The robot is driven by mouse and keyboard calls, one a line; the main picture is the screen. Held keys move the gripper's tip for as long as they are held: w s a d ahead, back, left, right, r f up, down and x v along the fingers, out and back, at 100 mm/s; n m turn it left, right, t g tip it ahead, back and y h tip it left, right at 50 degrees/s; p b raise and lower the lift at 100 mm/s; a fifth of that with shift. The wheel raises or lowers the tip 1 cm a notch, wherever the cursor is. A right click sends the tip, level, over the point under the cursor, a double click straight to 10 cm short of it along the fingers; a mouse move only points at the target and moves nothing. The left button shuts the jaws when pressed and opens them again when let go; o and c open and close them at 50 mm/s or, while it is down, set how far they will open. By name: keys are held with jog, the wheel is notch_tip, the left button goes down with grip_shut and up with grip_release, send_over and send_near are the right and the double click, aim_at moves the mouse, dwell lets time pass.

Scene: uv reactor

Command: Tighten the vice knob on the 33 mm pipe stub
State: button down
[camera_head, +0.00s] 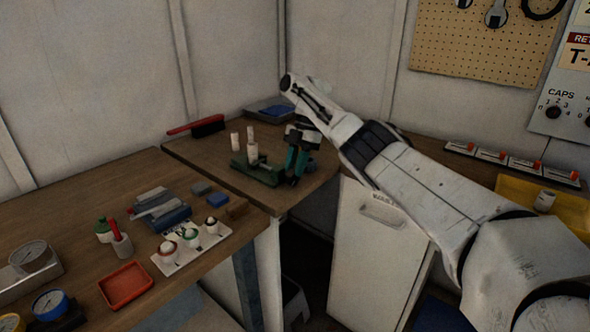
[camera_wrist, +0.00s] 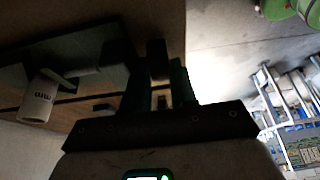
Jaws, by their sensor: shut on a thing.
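The green vice (camera_head: 262,173) stands on the far wooden bench. A white pipe stub (camera_head: 253,153) stands upright in it. My gripper (camera_head: 293,170) points down at the right end of the vice. In the wrist view its dark fingers (camera_wrist: 157,85) are closed around the dark vice knob (camera_wrist: 157,62), which is mostly hidden and in deep shadow. How tight the vice is cannot be told.
Two more white stubs (camera_head: 235,140) stand behind the vice. A red-handled brush (camera_head: 200,127) and a blue tray (camera_head: 270,109) lie further back. The near bench holds a red tray (camera_head: 126,285), gauges and a white plate with knobs (camera_head: 190,247).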

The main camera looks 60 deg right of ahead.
jog(key=shift+d, duration=0.1)
dwell(0.3)
jog(key=c, duration=1.2)
grip_release()
